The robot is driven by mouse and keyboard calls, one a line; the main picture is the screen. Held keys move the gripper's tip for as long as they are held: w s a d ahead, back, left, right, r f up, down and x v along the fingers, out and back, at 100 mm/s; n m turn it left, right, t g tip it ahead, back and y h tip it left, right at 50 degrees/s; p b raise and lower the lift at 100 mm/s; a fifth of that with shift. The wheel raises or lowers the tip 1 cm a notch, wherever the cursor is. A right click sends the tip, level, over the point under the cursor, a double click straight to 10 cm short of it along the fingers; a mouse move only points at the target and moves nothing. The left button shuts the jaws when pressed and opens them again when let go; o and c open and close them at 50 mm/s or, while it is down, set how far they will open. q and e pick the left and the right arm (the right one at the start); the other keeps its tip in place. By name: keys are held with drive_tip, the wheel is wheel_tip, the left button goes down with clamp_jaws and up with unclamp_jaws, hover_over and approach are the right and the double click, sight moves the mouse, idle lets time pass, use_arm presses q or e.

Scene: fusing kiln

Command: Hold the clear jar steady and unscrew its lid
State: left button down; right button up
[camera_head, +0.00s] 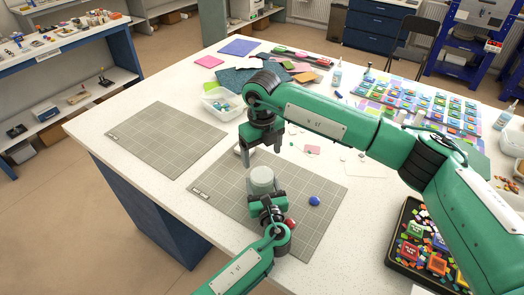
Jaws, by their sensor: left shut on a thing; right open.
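The clear jar (262,180) stands on the right-hand grey cutting mat (215,197), its top a pale grey-green disc. The jar is small here, and I cannot tell its lid apart from its body. My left gripper (265,197) comes from below and is shut on the jar, low on its near side. My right gripper (260,153) points down just behind and above the jar. It is open and empty, its fingers apart from the jar.
A blue round piece (315,201) lies on the mat right of the jar. A red piece (291,223) shows beside my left wrist. A clear tub (222,104) stands behind. A black tray (398,252) of coloured pieces is at right. The left mat (165,140) is bare.

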sight(262, 174)
use_arm(q)
drive_tip(key=shift+f, duration=0.1)
use_arm(e)
wheel_tip(262, 174, down, 8)
drive_tip(key=shift+r, duration=0.1)
idle(0.3)
drive_tip(key=c, duration=1)
drive_tip(key=shift+n, duration=0.3)
drive_tip(key=shift+r, duration=0.2)
drive_tip(key=shift+r, duration=0.95)
